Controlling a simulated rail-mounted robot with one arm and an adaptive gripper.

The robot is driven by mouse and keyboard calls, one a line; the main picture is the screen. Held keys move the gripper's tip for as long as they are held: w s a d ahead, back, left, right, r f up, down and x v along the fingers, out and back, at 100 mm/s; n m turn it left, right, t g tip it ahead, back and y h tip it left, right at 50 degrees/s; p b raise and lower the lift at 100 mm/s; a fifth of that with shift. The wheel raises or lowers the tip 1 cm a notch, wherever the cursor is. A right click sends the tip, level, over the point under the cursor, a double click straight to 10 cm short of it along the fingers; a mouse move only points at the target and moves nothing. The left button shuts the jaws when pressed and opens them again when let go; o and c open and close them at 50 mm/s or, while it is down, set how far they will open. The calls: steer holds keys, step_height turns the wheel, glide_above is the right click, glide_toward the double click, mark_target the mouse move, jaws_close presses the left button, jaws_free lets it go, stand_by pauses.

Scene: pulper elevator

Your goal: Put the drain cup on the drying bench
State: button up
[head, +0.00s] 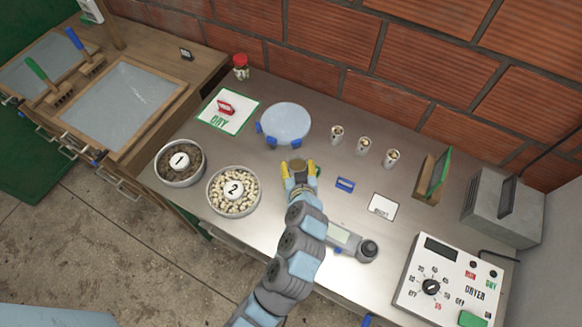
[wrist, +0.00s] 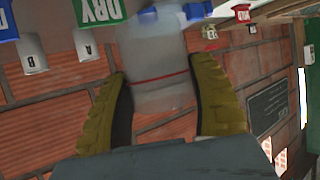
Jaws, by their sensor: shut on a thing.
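My gripper (head: 298,171), with yellow fingers, is shut on a small round cup (head: 299,164) over the middle of the metal table. In the wrist view a clear cup with a red line (wrist: 160,80) stands between the fingers (wrist: 160,105); I take it for the drain cup. In the head view its top looks dark olive, and its lower part is hidden. The wooden bench at the far left, with mesh-topped frames (head: 120,103), looks like the drying bench. It is well away from my gripper.
A pale round dish with blue feet (head: 286,122) stands just behind my gripper. Bowls marked 1 (head: 180,161) and 2 (head: 233,190) are at left.

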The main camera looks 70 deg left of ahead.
mark_target(291, 167)
steer(key=shift+s+a+f, duration=0.1)
steer(key=shift+a+f, duration=0.8)
steer(key=shift+f, duration=0.2)
steer(key=shift+s+a+f, duration=0.1)
steer(key=shift+a+f, duration=0.75)
steer(key=shift+f, duration=0.2)
steer(key=shift+f+p, duration=0.4)
steer(key=shift+f, duration=1.2)
steer(key=shift+f, duration=0.15)
steer(key=o, duration=1.1)
steer(key=shift+o, duration=0.2)
